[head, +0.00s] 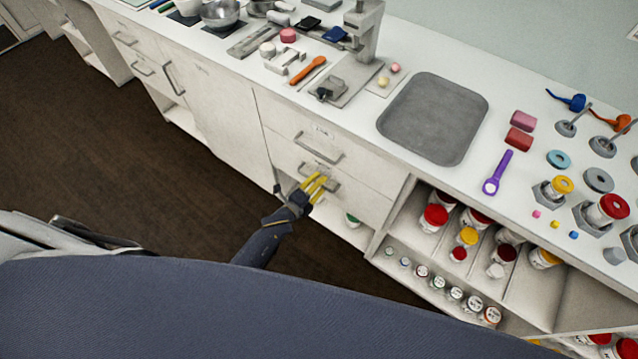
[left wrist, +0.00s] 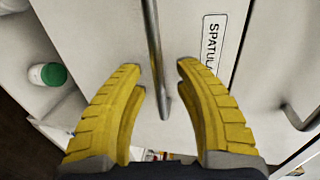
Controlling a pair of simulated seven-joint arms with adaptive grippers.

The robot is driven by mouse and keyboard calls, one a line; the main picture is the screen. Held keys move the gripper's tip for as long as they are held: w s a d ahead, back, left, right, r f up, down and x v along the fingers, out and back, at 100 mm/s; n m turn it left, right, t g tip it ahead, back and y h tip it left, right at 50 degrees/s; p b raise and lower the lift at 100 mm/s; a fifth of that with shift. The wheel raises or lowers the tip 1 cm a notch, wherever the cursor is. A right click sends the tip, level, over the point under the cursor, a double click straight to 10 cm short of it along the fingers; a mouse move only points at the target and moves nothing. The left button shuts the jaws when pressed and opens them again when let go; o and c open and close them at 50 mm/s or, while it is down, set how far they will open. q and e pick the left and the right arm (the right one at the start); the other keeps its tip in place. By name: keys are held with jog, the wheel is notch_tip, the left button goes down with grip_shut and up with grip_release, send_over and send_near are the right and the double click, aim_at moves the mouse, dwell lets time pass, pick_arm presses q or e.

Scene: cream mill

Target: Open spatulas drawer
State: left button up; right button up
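The spatulas drawer (head: 362,203) is the lower of two white drawers in the head view, and its front looks flush with the cabinet. Its label (left wrist: 212,45) reads "SPATULA", partly cut off, in the left wrist view. Its metal bar handle (left wrist: 153,45) lies between my left gripper's yellow fingers. My left gripper (head: 320,181) is at this handle in the head view. In the left wrist view the left gripper (left wrist: 157,68) is open, with a gap between each finger and the bar. My right gripper is not in view.
The upper drawer's handle (head: 318,146) is just above. An open shelf below holds a white jar with a green lid (left wrist: 52,74). Open shelves of jars (head: 436,214) stand to the right. The counter carries a grey tray (head: 433,117) and tools. The dark floor (head: 130,150) is clear.

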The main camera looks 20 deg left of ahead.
pick_arm(q)
jog(key=shift+c, duration=0.2)
grip_shut()
jog(key=shift+s, duration=0.15)
